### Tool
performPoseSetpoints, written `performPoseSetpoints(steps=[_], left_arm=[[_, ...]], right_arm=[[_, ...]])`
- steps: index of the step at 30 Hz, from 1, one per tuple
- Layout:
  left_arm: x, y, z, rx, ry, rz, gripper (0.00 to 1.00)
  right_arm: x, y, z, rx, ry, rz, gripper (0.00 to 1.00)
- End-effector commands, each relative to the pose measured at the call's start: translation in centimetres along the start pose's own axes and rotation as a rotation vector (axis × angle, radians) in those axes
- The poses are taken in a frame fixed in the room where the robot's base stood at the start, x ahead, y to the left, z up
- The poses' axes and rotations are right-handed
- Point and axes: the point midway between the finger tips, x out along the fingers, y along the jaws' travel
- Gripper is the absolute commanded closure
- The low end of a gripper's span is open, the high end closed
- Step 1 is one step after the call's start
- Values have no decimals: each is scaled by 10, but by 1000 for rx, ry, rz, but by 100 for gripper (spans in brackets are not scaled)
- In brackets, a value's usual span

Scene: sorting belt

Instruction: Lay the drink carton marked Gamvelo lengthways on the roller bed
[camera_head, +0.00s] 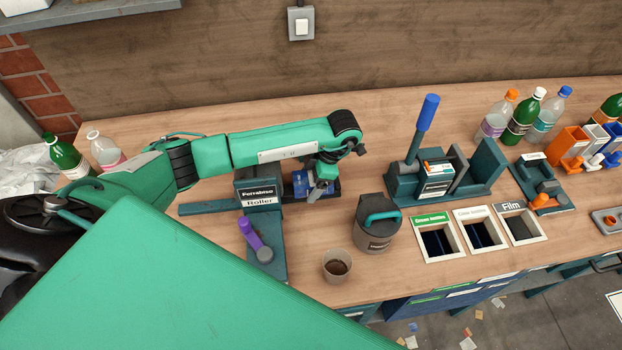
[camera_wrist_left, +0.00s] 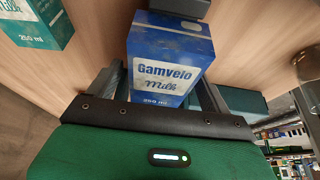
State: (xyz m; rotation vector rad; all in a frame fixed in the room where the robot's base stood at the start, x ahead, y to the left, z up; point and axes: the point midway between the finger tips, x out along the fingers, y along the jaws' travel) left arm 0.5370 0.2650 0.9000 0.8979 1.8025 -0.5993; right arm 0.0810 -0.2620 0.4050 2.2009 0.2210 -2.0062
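The blue Gamvelo milk carton (camera_wrist_left: 168,75) shows in the left wrist view, its label facing the camera, between the two fingers of my left gripper (camera_wrist_left: 160,92). Whether the fingers press on it is unclear. In the head view, part of the blue carton (camera_head: 300,184) shows under the end of my left arm, beside my left gripper (camera_head: 318,188). The Ferrabino roller (camera_head: 258,195) stands left of it, with a dark bar to the left and a teal base towards the front. My forearm hides part of this area. My right gripper is out of view.
A teal milk carton (camera_wrist_left: 36,22) shows in the left wrist view. A press with a blue handle (camera_head: 428,112) and labelled bin openings (camera_head: 480,232) lie to the right.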

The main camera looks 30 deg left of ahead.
Motion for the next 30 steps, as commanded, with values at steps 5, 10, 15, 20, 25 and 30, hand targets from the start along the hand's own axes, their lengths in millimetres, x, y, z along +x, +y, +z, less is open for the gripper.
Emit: performPoseSetpoints(steps=[5, 10, 15, 20, 25, 30], left_arm=[[0, 0, 0, 0, 0, 0, 18], [-5, 0, 1, 0, -3, 1, 18], [-30, 1, 2, 0, -4, 5, 18], [-57, 2, 0, 0, -3, 5, 18], [-82, 2, 0, 0, -2, 4, 18], [-105, 1, 0, 0, -2, 4, 18]], right_arm=[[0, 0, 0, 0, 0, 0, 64], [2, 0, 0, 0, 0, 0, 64], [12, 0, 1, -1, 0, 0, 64], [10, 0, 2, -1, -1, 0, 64], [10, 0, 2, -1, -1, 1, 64], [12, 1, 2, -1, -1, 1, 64]])
